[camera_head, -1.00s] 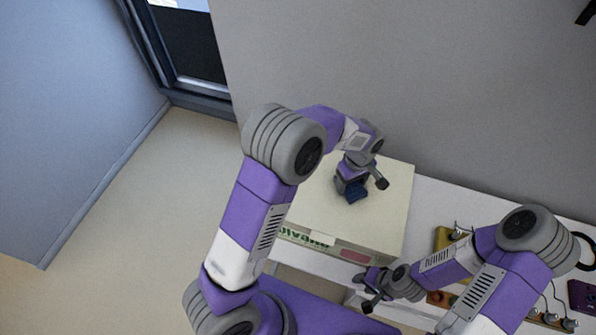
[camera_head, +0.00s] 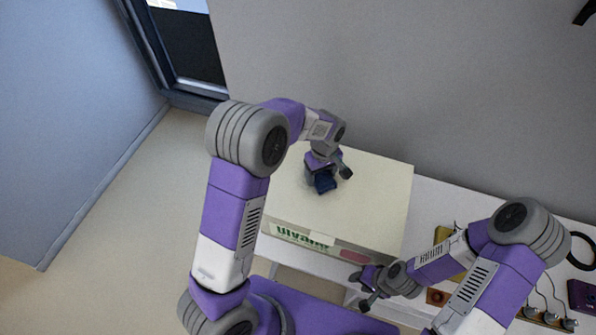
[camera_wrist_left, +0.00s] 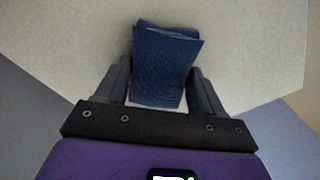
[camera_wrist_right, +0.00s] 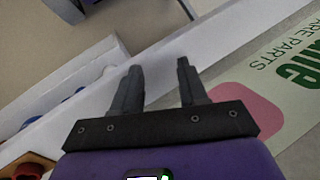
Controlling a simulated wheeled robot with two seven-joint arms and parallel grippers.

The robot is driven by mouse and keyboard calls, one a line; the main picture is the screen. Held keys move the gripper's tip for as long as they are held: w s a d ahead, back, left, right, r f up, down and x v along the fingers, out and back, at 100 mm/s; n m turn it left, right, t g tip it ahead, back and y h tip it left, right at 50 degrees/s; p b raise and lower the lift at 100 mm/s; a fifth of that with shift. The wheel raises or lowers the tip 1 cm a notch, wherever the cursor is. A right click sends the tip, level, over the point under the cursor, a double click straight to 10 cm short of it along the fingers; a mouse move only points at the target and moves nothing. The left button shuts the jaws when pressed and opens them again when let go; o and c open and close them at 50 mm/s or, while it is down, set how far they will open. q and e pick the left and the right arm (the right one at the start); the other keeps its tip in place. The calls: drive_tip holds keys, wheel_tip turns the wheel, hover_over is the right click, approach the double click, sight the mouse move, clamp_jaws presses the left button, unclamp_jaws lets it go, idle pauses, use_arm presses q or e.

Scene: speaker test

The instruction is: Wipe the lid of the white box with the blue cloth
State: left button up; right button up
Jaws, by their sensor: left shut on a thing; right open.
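The white box (camera_head: 375,205) stands on a white table, its pale lid facing up and printed green letters on its front. My left gripper (camera_head: 318,178) is over the left part of the lid, shut on the folded blue cloth (camera_head: 325,184). In the left wrist view the cloth (camera_wrist_left: 165,65) sits between the two fingers, against or just above the pale lid; I cannot tell which. My right gripper (camera_head: 365,290) is open and empty, low in front of the box. The right wrist view shows its spread fingers (camera_wrist_right: 158,85) near the box's front with a pink patch.
The white table (camera_head: 435,200) runs right of the box. On it are a yellow item (camera_head: 443,235), a black ring (camera_head: 582,250), a dark purple box (camera_head: 582,295) and a row of small knobs (camera_head: 550,317). A wall rises behind.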

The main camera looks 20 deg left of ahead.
use_arm(q)
drive_tip(key=a, duration=0.4)
use_arm(e)
drive_tip(key=shift+a, duration=0.15)
use_arm(q)
drive_tip(key=shift+a+r, duration=0.15)
drive_tip(key=shift+a, duration=0.15)
use_arm(e)
drive_tip(key=shift+r, duration=0.15)
use_arm(q)
wheel_tip(320, 180, up, 3)
drive_tip(key=shift+r+p, duration=0.15)
drive_tip(key=shift+p, duration=1)
use_arm(e)
wheel_tip(320, 180, up, 2)
use_arm(q)
drive_tip(key=shift+r+p, duration=1.7)
drive_tip(key=shift+r, duration=0.6)
use_arm(e)
wheel_tip(320, 180, up, 3)
drive_tip(key=shift+r, duration=0.15)
use_arm(q)
drive_tip(key=shift+s+d+f, duration=0.1)
drive_tip(key=shift+s, duration=0.05)
use_arm(e)
drive_tip(key=shift+s, duration=0.1)
